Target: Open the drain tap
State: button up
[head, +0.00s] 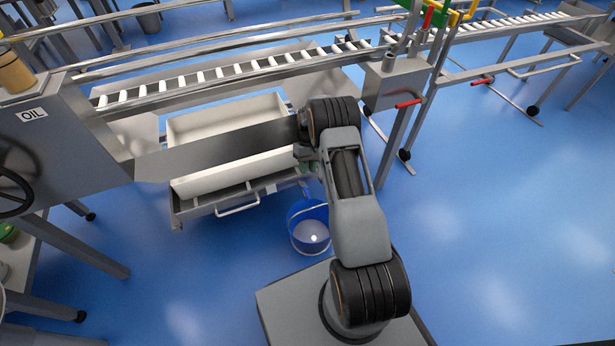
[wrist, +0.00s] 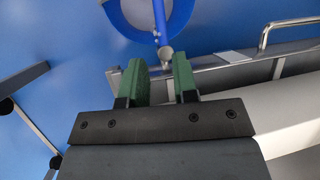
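The drain tap shows in the wrist view as a short grey pipe end (wrist: 166,54) at the edge of the metal tray frame. A slim blue bar (wrist: 160,22), apparently its lever, reaches from it across the bucket. My gripper (wrist: 161,64) has two green fingers, apart and with nothing between them. The pipe end lies just past the fingertips, roughly in line with the gap; I cannot tell whether they touch. A blue bucket (head: 310,234) stands on the floor below, and also shows in the wrist view (wrist: 133,14). In the head view my arm mostly hides the gripper and tap.
A cream tub (head: 225,117) sits in a metal carrier with a front handle (head: 237,206), left of my arm. A roller conveyor (head: 240,70) runs behind it. A steel OIL tank (head: 75,130) stands at left. A post with red handles (head: 408,104) stands at right. Blue floor is clear at right.

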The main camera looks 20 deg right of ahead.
jog(key=shift+p+v, duration=0.3)
jog(key=shift+v, duration=1.15)
